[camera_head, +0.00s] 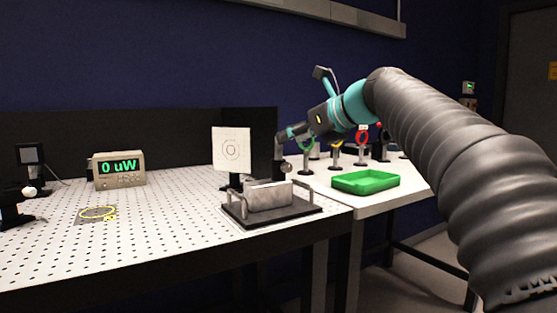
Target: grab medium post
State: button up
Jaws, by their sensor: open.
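My gripper (283,152) is at the end of my arm, beyond the white target card (231,149), and its dark end points down. It is small and partly hard to make out, and I see nothing held in it. Several optical posts stand on the right-hand table: a short one (306,167), one with a yellow top (336,156), one with a red ring (361,150) and a dark one (384,150). I cannot tell which is the medium post. A small silver round part (286,167) shows just below my gripper.
A green tray (365,181) lies on the right-hand table. On the perforated left table are a dark-based metal holder (271,200), a power meter reading 0 uW (119,169), a yellow coil (97,213) and dark mounts (31,160). The table's middle left is mostly free.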

aim_at(279, 158)
jog(key=shift+w+d+x, duration=0.15)
jog(key=shift+x, duration=1.5)
jog(key=shift+w+d+x, duration=0.15)
jog(key=shift+x, duration=1.5)
grip_shut()
